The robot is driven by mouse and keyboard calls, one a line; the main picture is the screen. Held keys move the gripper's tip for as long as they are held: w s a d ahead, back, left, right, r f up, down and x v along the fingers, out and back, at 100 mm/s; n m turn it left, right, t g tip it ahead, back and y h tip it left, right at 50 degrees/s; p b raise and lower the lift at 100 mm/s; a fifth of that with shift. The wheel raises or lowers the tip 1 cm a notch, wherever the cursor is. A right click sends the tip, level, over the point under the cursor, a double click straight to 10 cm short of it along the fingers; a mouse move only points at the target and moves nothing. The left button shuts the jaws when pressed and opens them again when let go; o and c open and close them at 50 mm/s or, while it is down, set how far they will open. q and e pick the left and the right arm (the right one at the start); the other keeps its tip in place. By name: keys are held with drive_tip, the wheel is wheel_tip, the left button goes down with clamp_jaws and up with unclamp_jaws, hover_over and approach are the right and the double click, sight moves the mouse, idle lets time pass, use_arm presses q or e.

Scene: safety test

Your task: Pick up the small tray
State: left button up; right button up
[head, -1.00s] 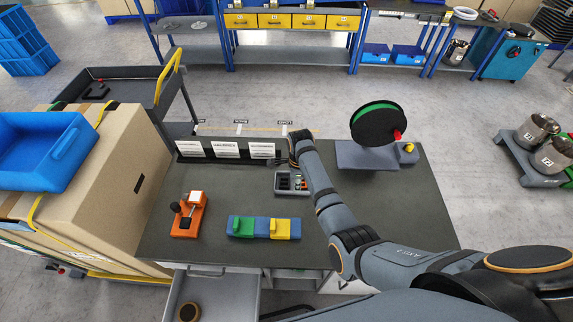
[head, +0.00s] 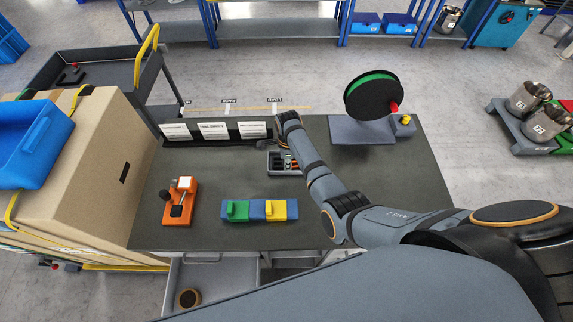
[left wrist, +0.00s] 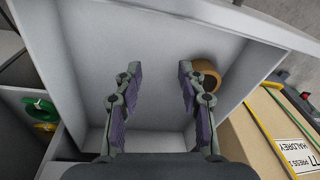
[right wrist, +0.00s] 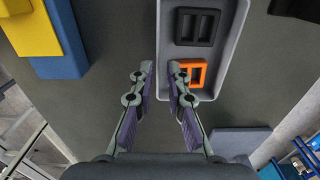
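The small tray (head: 284,173) is grey and lies on the dark workbench with black and orange parts in it. In the right wrist view the tray (right wrist: 236,45) shows a black part (right wrist: 197,26) and an orange part (right wrist: 188,73) inside. My right gripper (right wrist: 160,70) is open and empty, with its fingertips on either side of the tray's left wall in that picture. Their height above the wall I cannot tell. In the head view my right arm hides part of the tray. My left gripper (left wrist: 158,80) is open and empty above an open drawer (left wrist: 152,60).
A tape roll (left wrist: 206,74) lies in the drawer. On the bench are an orange device (head: 180,201), a green, blue and yellow block (head: 257,211), white label cards (head: 213,130) and a black reel on a stand (head: 374,97). A cardboard box (head: 85,180) stands left.

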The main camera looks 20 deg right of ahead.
wheel_tip(320, 180, down, 5)
drive_tip(key=b, duration=0.4)
drive_tip(key=shift+s+a+r, duration=0.15)
drive_tip(key=shift+r, duration=0.05)
drive_tip(key=shift+f, duration=0.1)
drive_tip(key=shift+r, duration=0.25)
clamp_jaws()
use_arm(q)
drive_tip(key=f, duration=0.1)
drive_tip(key=s+f, duration=0.1)
drive_tip(key=f, duration=0.1)
drive_tip(key=s+f, duration=0.1)
drive_tip(key=f, duration=0.1)
drive_tip(key=shift+f, duration=0.1)
drive_tip(key=shift+w, duration=0.15)
